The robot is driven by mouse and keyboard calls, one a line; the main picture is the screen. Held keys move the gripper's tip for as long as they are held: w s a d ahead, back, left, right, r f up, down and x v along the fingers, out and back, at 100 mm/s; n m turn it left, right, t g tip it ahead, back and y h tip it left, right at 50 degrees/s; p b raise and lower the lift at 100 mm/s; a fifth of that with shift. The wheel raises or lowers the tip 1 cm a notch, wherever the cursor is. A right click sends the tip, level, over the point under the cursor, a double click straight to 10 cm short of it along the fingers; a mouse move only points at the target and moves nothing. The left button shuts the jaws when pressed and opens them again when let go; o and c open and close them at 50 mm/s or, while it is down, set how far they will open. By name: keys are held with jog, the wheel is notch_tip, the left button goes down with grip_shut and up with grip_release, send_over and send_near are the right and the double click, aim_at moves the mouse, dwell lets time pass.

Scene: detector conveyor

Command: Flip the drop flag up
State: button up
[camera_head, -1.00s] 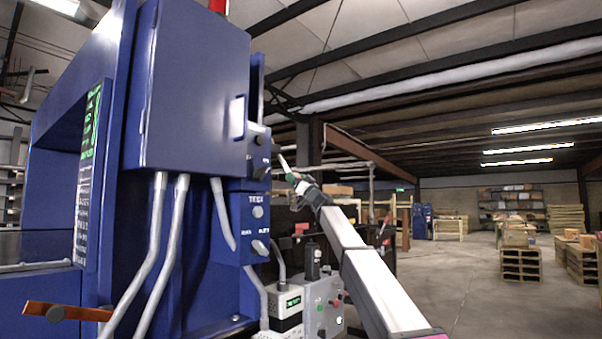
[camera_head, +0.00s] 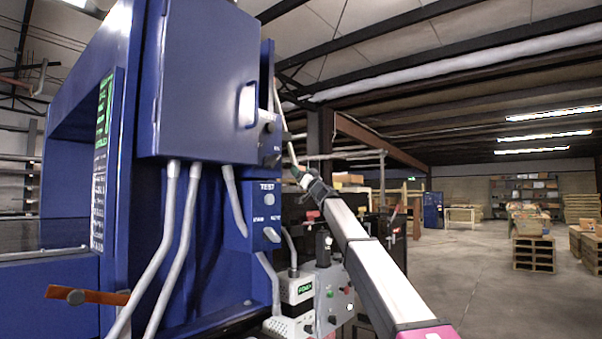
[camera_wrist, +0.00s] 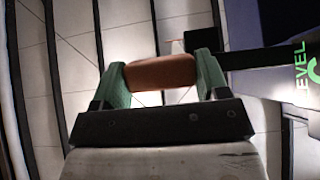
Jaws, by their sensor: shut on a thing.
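My gripper (camera_head: 303,178) is at the right side of the blue machine (camera_head: 205,85) in the head view, beside its small control boxes. In the wrist view its green fingers (camera_wrist: 160,75) are shut on a rounded orange-brown piece (camera_wrist: 168,70). I cannot tell for certain whether this piece is the drop flag. In the head view a thin pale rod stands at the gripper's tip, and the held piece is not clear there. An orange bar (camera_head: 105,297) with a round grey pivot lies roughly level at the machine's lower left, well apart from my gripper.
A blue switch box marked TEST (camera_head: 266,212) and a grey button box (camera_head: 330,297) are close left of and below my arm. A black bar (camera_wrist: 262,57) is right of the fingers in the wrist view. Open floor (camera_head: 465,285) lies to the right, with pallets (camera_head: 534,253) beyond.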

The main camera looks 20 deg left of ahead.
jog(key=o, duration=1.3)
jog(key=shift+a, duration=0.3)
jog(key=shift+d+f, duration=0.1)
jog(key=shift+d, duration=0.1)
jog(key=v, duration=1)
jog(key=shift+s+d+f, duration=0.1)
jog(key=shift+d+f, duration=0.05)
jog(key=shift+f, duration=0.05)
